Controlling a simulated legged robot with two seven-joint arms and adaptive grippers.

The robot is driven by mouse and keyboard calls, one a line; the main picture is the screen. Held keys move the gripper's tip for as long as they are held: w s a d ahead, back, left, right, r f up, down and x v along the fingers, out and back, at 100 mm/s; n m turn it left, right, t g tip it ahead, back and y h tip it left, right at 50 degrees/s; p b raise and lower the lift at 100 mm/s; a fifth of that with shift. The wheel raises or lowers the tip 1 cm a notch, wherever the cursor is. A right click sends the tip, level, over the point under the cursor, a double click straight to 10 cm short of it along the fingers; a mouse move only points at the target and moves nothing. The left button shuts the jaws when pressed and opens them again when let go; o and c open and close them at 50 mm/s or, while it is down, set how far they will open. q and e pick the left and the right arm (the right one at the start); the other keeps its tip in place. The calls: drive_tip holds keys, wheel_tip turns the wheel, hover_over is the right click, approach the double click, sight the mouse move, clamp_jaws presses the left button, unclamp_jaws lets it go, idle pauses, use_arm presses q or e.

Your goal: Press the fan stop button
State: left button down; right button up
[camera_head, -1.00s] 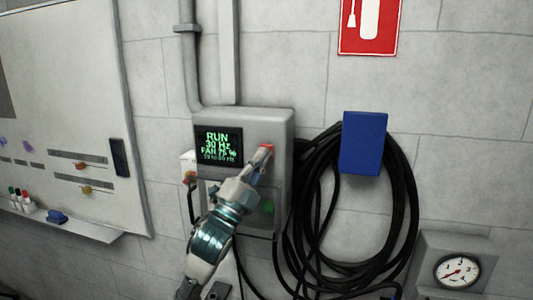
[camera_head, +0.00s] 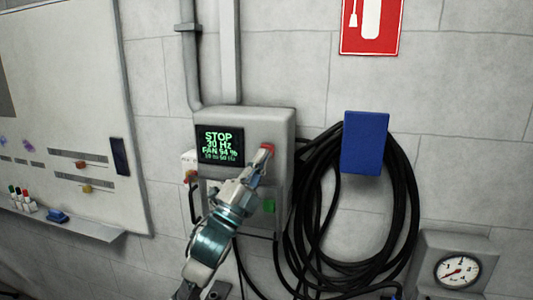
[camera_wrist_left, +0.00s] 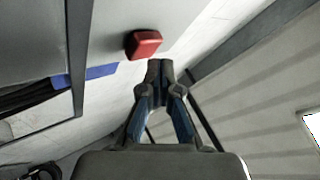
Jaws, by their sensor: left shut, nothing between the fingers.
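The grey control box (camera_head: 270,122) is on the wall, with a display (camera_head: 220,145) reading STOP, 30 Hz and FAN 54 %. A red button (camera_head: 267,149) is on the upper right of its front, and a green button (camera_head: 269,205) is lower down. My left gripper (camera_head: 260,158) is shut and empty, its tips just below the red button. In the left wrist view the red button (camera_wrist_left: 144,43) is just beyond the closed fingertips (camera_wrist_left: 159,68); a small gap seems to show, but contact is hard to tell. My right gripper is out of view.
Black cable coils (camera_head: 403,215) hang right of the box under a blue block (camera_head: 364,142). A pressure gauge (camera_head: 457,271) is at the lower right. A whiteboard (camera_head: 75,100) with a marker ledge (camera_head: 75,225) is at the left.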

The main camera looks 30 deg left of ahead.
use_arm(q)
drive_tip(key=s, duration=0.3)
drive_tip(key=s+d, duration=0.1)
drive_tip(key=s, duration=0.1)
drive_tip(key=shift+s+d, duration=0.2)
drive_tip(key=shift+s, duration=0.2)
idle(0.6)
